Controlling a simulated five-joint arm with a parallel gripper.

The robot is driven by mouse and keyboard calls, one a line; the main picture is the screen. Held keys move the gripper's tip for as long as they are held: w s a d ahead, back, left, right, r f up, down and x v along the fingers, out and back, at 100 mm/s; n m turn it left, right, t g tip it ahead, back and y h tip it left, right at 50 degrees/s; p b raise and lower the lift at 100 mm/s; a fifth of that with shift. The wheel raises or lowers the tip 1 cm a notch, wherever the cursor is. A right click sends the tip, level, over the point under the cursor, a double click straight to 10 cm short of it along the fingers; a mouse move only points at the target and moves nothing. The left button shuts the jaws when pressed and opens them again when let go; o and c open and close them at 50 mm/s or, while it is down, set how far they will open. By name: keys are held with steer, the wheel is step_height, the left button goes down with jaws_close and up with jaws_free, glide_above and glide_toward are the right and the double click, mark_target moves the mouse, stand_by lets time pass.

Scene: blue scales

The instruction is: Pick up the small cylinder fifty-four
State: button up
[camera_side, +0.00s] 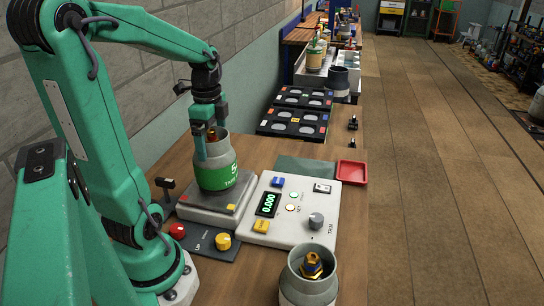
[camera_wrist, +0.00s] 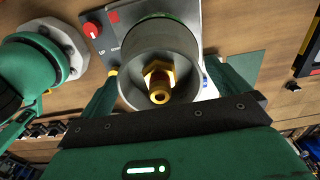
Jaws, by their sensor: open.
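A small grey cylinder (camera_side: 215,168) with a green band and a brass valve stands upright on the scale's weighing plate (camera_side: 188,207). A white "5" shows on the band; the rest of the number is not readable. My gripper (camera_side: 211,132) is open above the scale, its fingers on either side of the cylinder's collar. In the wrist view the cylinder's collar (camera_wrist: 133,78) and valve lie between the fingers of my gripper (camera_wrist: 166,92); I cannot tell whether they touch it. A second grey cylinder (camera_side: 308,289) with a brass valve stands at the front; its number is not visible.
The white scale console (camera_side: 290,233) beside the plate reads 0.000. A dark control panel (camera_side: 203,243) with red and yellow knobs lies in front. A red tray (camera_side: 351,174) and green mat (camera_side: 300,169) are behind. Black racks (camera_side: 292,123) with round recesses stand farther back.

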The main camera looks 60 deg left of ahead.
steer(key=c, duration=2)
steer(key=shift+r, duration=0.1)
steer(key=shift+r, duration=0.65)
step_height(320, 180, up, 3)
steer(key=shift+w+d, duration=0.1)
steer(key=w+d+r, duration=0.1)
steer(key=d+r, duration=0.5)
steer(key=d, duration=0.5)
steer(key=shift+w+d+r, duration=0.2)
steer(key=shift+w+r, duration=0.05)
steer(key=shift+r, duration=0.05)
